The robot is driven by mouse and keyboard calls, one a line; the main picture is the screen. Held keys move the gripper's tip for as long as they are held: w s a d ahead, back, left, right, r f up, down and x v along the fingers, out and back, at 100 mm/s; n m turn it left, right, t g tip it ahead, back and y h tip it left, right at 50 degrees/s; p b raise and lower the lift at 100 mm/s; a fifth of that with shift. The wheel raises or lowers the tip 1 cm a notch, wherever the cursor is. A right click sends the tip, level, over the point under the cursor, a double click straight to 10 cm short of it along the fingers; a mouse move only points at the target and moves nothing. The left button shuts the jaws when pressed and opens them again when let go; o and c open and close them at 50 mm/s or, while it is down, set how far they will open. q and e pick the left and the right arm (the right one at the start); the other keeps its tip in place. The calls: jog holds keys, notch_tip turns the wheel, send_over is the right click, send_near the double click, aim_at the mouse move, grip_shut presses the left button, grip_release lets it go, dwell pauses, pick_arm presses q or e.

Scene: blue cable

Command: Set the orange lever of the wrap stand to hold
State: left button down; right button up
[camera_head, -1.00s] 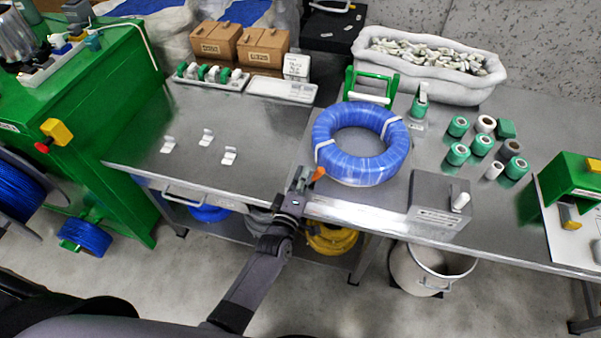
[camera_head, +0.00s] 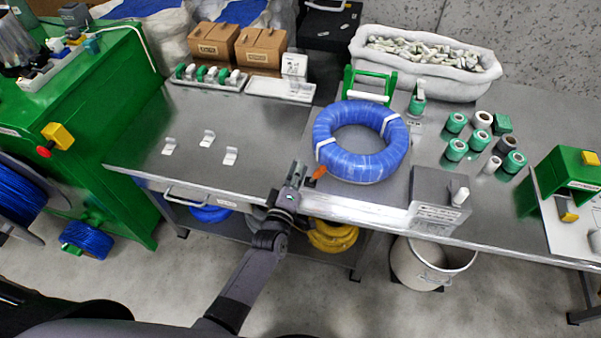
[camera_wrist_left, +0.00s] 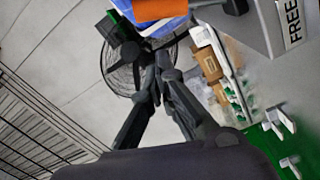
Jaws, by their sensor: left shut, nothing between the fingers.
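The orange lever (camera_head: 319,172) is at the left front of the blue cable coil (camera_head: 362,165), on a small dark base. A grey block (camera_wrist_left: 255,25) with a FREE label is at the top right there. My left gripper (camera_head: 297,172) is shut and empty, just left of the lever. Its fingertips (camera_wrist_left: 164,52) lie close below the orange in the wrist view; I cannot tell if they touch it. My right gripper is out of view.
A grey box (camera_head: 432,190) with a white knob stands on the bench's front edge. White hooks (camera_head: 207,138) lie on the left bench top. Green and white rolls (camera_head: 470,145) stand to the right. The bench left of the gripper is mostly clear.

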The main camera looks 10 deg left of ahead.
pick_arm(q)
jog(key=s+a+b, duration=0.1)
jog(key=s+a, duration=0.1)
jog(key=s, duration=0.8)
jog(key=shift+s+r+b, duration=0.25)
jog(key=shift+r+b, duration=0.05)
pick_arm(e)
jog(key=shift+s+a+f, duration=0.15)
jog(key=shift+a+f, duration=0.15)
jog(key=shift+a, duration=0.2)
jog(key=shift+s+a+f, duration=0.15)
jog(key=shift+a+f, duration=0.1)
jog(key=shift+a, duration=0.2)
